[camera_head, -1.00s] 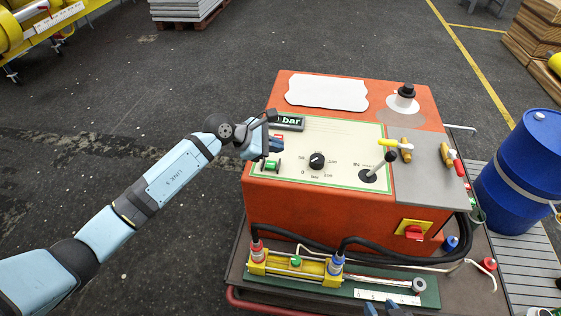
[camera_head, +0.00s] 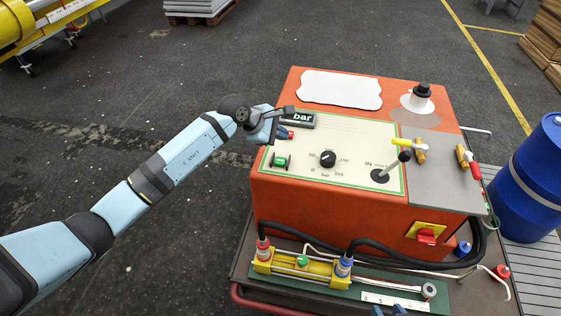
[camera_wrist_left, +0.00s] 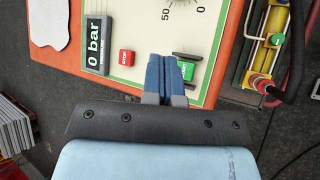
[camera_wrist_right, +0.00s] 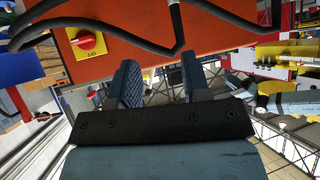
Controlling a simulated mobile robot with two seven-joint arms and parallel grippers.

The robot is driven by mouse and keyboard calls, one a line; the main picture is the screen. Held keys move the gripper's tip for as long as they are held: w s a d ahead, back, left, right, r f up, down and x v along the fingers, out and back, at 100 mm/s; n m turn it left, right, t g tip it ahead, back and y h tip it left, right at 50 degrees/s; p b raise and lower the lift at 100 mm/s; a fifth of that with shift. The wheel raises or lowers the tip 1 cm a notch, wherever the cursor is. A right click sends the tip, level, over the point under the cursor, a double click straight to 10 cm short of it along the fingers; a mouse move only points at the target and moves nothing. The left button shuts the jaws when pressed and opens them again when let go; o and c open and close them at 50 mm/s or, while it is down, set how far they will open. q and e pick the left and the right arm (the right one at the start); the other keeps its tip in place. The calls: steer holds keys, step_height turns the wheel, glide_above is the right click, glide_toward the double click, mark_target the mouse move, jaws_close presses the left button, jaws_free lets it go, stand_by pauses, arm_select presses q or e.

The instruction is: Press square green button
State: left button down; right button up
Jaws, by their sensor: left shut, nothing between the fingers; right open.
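The square green button (camera_head: 281,161) is at the left edge of the cream control panel (camera_head: 340,137), on top of the orange machine. It also shows in the left wrist view (camera_wrist_left: 187,71), between dark bars and partly covered by my fingertips. My left gripper (camera_head: 277,135) is shut and empty, above the panel's left edge, on the far side of the green button. In the left wrist view its blue fingertips (camera_wrist_left: 168,66) overlap the button's left side; contact cannot be told. My right gripper (camera_wrist_right: 160,80) is open and empty, low in front of the machine; only its tips (camera_head: 388,311) show in the head view.
A red button (camera_wrist_left: 126,57) lies beside the green one, close to the bar display (camera_wrist_left: 97,45). A black dial (camera_head: 328,159) and a lever (camera_head: 390,168) stand on the panel. Hoses and a yellow cylinder (camera_head: 302,264) lie in front. A blue barrel (camera_head: 535,185) stands right.

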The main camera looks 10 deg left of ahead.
mark_target(280, 162)
arm_select(q)
step_height(280, 162, down, 6)
steer(key=b, duration=0.3)
steer(key=shift+f, duration=0.2)
steer(key=shift+f+b, duration=0.3)
steer(key=shift+b, duration=0.1)
arm_select(e)
steer(key=shift+w+a+f+t, duration=0.2)
steer(key=shift+w+f+t, duration=0.15)
steer(key=shift+f, duration=0.2)
steer(key=shift+s+f, duration=0.1)
steer(key=shift+f, duration=0.1)
stand_by(0.6)
arm_select(q)
steer(key=shift+f+b, duration=0.4)
arm_select(e)
steer(key=shift+f, duration=0.3)
arm_select(q)
steer(key=shift+f+b, duration=0.5)
steer(key=shift+f, duration=0.05)
arm_select(e)
steer(key=shift+f, duration=0.4)
arm_select(q)
steer(key=shift+r+p, duration=0.55)
steer(key=shift+r, duration=0.4)
arm_select(e)
steer(key=shift+r, duration=0.3)
